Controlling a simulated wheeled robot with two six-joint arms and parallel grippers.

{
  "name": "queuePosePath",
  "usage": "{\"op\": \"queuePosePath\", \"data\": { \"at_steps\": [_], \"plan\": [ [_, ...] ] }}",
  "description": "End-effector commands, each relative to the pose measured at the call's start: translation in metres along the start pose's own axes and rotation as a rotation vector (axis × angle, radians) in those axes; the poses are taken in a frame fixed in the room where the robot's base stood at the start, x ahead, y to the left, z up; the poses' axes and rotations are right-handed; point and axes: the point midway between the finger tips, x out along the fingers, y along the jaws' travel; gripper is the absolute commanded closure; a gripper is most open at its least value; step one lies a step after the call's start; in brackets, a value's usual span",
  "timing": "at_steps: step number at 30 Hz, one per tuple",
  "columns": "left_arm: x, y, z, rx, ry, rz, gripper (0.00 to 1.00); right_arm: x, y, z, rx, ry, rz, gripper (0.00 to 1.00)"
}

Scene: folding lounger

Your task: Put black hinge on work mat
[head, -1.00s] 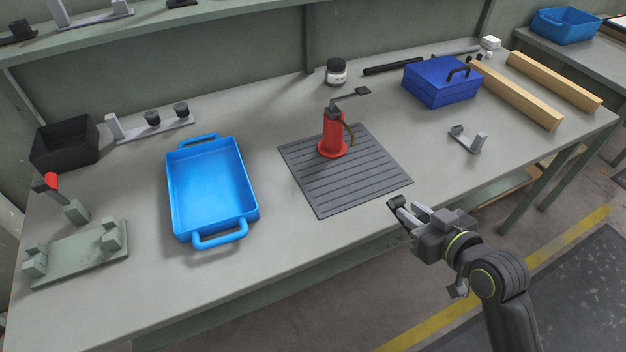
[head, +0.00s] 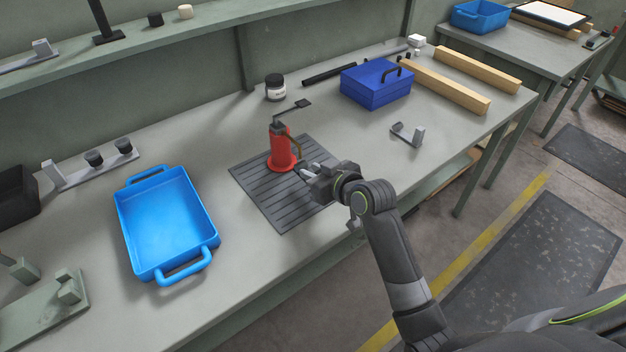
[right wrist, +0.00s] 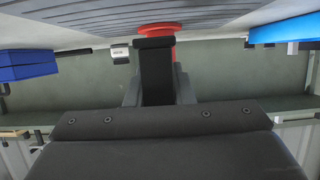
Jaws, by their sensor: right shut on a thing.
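The work mat (head: 285,212) is a dark grey ribbed mat near the front edge of the bench. My right gripper (head: 308,174) is over the right part of the mat, its fingers pointing left toward a red device. It is shut on the black hinge (right wrist: 155,72), which shows between the fingers in the right wrist view. In the head view the hinge is mostly hidden by the fingers. I cannot tell whether it touches the mat. My left gripper is not in view.
The red device (head: 281,152) with a lever stands on the mat, close to my right gripper. A blue tray (head: 165,225) lies to the left. A grey bracket (head: 408,135), a blue box (head: 375,88), a jar (head: 275,90) and wooden beams (head: 445,84) are around. The mat's front part is clear.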

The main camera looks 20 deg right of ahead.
Motion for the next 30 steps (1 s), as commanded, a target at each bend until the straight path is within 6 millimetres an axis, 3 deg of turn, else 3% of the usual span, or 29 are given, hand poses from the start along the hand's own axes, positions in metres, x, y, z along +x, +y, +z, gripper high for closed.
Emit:
{"op": "queuePosePath", "data": {
  "at_steps": [3,10,22,23,27,30],
  "plan": [
    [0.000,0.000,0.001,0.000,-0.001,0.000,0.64,0.006,0.000,0.002,0.001,-0.002,0.000,1.00],
    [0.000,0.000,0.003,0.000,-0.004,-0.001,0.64,0.016,0.000,0.029,0.002,-0.002,0.001,1.00],
    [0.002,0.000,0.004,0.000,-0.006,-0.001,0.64,0.018,0.000,0.035,0.001,0.000,0.001,1.00],
    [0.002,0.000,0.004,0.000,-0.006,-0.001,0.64,0.018,0.000,0.035,0.001,-0.001,0.001,0.77],
    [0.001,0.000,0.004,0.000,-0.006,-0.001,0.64,0.018,0.000,0.034,0.001,-0.001,0.001,0.59],
    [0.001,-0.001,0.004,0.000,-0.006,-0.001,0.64,0.018,0.000,0.034,0.001,-0.001,0.001,0.57]
  ]
}}
